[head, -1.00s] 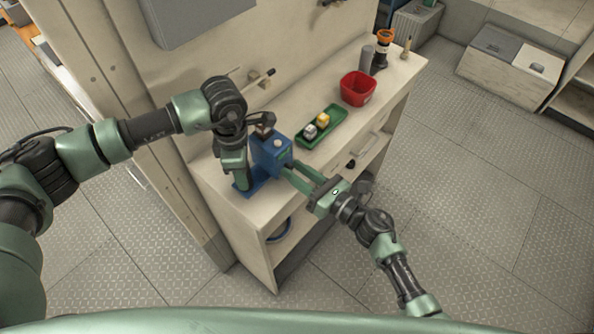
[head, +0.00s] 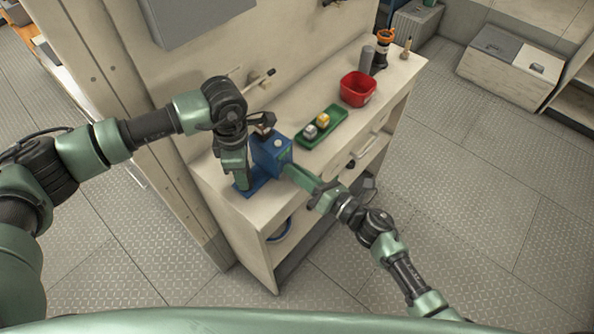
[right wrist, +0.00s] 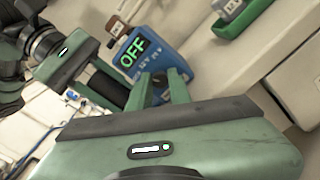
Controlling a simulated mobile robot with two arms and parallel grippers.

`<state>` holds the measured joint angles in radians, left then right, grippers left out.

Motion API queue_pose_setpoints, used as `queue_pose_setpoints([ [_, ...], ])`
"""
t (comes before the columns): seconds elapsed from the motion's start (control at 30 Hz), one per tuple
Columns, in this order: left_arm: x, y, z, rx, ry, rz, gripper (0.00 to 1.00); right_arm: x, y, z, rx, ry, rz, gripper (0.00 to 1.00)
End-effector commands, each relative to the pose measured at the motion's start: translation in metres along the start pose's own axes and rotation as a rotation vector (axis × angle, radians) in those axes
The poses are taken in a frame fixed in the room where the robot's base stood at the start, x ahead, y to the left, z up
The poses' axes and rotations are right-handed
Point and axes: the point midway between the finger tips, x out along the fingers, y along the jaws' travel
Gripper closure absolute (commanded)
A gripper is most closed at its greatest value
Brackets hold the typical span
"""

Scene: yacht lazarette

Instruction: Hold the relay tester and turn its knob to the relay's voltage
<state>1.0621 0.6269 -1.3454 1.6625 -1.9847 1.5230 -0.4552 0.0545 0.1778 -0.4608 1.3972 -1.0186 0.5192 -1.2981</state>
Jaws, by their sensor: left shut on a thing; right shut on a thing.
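The blue relay tester (head: 270,154) stands on the near end of the bench top. In the right wrist view its face (right wrist: 140,52) shows green letters reading "OFF", with small marks below. My left gripper (head: 243,180) is shut on the tester's left side; part of it also shows in the right wrist view (right wrist: 88,72). My right gripper (head: 289,171) is shut at the tester's front; its fingers converge low on the face in the right wrist view (right wrist: 160,84).
A green tray (head: 337,131) holds a grey-white block (head: 310,131) and a yellow-topped block (head: 322,120). Beyond it are a red bin (head: 358,89), a grey cylinder (head: 366,58) and an orange-topped dark bottle (head: 384,46). A wall stands behind the bench.

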Motion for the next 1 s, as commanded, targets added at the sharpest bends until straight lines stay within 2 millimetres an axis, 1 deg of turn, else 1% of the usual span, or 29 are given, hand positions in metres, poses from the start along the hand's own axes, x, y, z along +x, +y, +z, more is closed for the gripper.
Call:
queue_pose_setpoints([
  [0.7, -0.0008, 0.0006, -0.0006, -0.001, 0.001, 0.001, 1.0, -0.0009, -0.0038, -0.0002, 0.68, 0.0, -0.005, 1.0],
  [1.0, -0.0009, 0.0006, -0.0006, 0.0, 0.001, 0.001, 1.0, -0.0012, -0.005, -0.0003, 0.933, -0.002, -0.007, 1.0],
])
